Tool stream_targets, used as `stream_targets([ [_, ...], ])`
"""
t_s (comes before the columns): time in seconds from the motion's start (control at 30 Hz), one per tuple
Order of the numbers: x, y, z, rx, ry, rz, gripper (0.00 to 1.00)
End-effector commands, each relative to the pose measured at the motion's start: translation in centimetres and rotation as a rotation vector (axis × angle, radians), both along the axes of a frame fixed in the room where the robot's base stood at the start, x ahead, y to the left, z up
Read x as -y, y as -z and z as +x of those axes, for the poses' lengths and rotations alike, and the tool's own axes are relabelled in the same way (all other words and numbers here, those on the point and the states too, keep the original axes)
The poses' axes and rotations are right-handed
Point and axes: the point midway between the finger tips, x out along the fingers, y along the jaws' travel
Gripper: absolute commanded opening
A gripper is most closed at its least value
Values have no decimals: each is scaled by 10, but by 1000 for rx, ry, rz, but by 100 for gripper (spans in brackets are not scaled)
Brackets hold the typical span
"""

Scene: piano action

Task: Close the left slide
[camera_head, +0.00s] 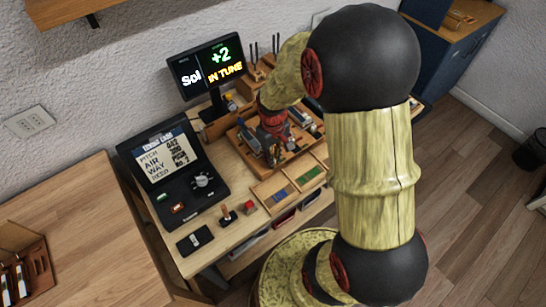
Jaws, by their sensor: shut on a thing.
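My gripper (273,153) points down over a wooden board (240,148) on the workbench. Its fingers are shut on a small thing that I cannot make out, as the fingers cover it. A blue and silver block (251,138) is on the board just left of my gripper, and a similar block (299,117) is to its right. I cannot tell for sure which part is the left slide, nor how far open it is. My arm hides part of the board's right side.
A monitor (207,66) reading "+2 IN TUNE" stands behind the board. An open black case (180,175) with a display is at the left. Trays with blue (283,193) and green (310,174) pieces lie in front.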

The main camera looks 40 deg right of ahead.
Motion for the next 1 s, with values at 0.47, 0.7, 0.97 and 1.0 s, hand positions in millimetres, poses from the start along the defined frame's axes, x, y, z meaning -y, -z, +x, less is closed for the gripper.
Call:
stream_targets([
  [0.47,0,0,0,0,0,0,0],
  [0.7,0,0,0,0,0,0,0],
  [0.97,0,-1,24,1,-1,0,0],
  [1.0,-1,-1,28,0,-1,0,0],
])
